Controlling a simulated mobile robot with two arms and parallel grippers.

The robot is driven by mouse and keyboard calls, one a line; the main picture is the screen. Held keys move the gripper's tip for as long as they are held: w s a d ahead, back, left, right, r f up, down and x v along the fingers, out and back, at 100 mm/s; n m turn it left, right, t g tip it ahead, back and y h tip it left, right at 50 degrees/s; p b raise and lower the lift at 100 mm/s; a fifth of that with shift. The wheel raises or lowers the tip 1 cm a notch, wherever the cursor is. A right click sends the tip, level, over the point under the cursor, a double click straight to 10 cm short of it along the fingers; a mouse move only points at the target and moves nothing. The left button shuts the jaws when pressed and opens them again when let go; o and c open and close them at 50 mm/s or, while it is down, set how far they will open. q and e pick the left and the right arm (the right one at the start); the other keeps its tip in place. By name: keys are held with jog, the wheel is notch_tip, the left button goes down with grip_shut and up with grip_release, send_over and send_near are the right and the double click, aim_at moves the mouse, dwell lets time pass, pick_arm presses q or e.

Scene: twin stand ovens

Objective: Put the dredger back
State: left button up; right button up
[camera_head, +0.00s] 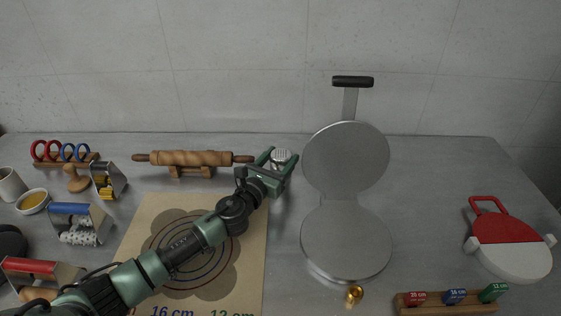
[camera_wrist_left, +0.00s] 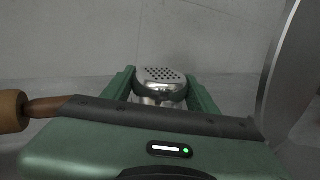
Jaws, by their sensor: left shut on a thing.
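The dredger (camera_head: 281,156) is a small silver shaker with a perforated domed top. It is at the back of the table, between the rolling pin and the round metal press. My left gripper (camera_head: 279,161) is shut on it, with a green finger on each side. In the left wrist view the dredger (camera_wrist_left: 161,80) stands upright between the fingertips of the left gripper (camera_wrist_left: 161,92). Its lower part is hidden behind the gripper body, so I cannot tell whether its base touches the table. My right gripper is in neither view.
The open metal press (camera_head: 347,240) stands close to the right of my gripper, its lid (camera_head: 346,160) raised. A rolling pin (camera_head: 192,158) on a wooden stand is to the left. A ringed mat (camera_head: 142,220) lies under my left arm. Table right of the press's lid is clear.

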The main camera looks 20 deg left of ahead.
pick_arm(q)
jog(key=shift+f, duration=0.15)
jog(key=o, duration=1.6)
jog(key=shift+r, duration=0.25)
jog(key=s, duration=0.3)
jog(key=s+a+b, duration=0.1)
jog(key=s, duration=0.3)
jog(key=s+a, duration=0.1)
jog(key=s, duration=0.3)
jog(key=shift+s+a+f, duration=0.1)
jog(key=shift+f, duration=0.05)
jog(key=shift+s, duration=0.3)
